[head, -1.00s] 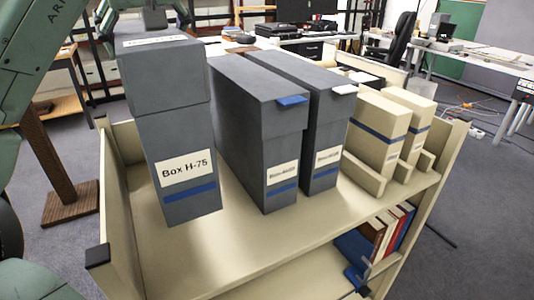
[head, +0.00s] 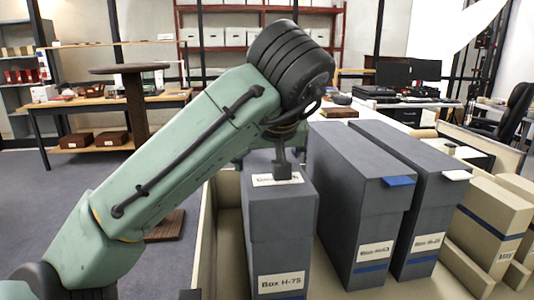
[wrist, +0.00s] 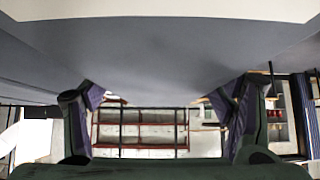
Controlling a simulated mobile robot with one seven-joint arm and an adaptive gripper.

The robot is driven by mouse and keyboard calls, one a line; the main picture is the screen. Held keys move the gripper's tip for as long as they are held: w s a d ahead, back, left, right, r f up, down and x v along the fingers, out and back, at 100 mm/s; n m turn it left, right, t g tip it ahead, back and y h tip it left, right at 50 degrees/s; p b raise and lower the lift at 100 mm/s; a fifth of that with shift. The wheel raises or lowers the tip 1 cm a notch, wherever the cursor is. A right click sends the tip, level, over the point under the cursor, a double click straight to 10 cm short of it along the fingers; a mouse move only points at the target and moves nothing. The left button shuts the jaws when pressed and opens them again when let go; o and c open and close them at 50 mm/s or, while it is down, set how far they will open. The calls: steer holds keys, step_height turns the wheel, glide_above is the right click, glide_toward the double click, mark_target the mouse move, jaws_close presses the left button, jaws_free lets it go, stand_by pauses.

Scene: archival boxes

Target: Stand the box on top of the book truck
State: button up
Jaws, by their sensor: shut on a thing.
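The grey box labelled Box H-75 (head: 281,225) is upright at the left end of the cream book truck (head: 207,235), left of two other grey boxes. Its top carries a white label. My gripper (head: 284,170) is at the top of this box, shut on it, with the arm reaching over from the left. In the wrist view the box (wrist: 160,50) fills the upper part, and the two fingers of my gripper (wrist: 162,105) show on either side below. The box's bottom is cut off in the head view, so I cannot tell whether it touches the shelf.
Two grey boxes (head: 350,190) (head: 425,190) stand close to the right of Box H-75. Cream boxes (head: 492,225) stand further right. The truck's end panel is close on the left. A wooden stand (head: 137,140) and a table (head: 110,102) are behind.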

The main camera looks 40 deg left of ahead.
stand_by(0.3)
steer(key=o, duration=1.9)
steer(key=shift+f, duration=0.15)
steer(key=shift+o, duration=0.2)
steer(key=shift+r, duration=0.25)
steer(key=p+v, duration=0.5)
steer(key=v, duration=0.5)
steer(key=shift+s+d+r, duration=0.1)
steer(key=shift+d+r, duration=0.1)
steer(key=shift+r, duration=0.15)
steer(key=shift+s+d+r, duration=0.25)
steer(key=shift+s+d, duration=0.05)
steer(key=shift+d, duration=0.1)
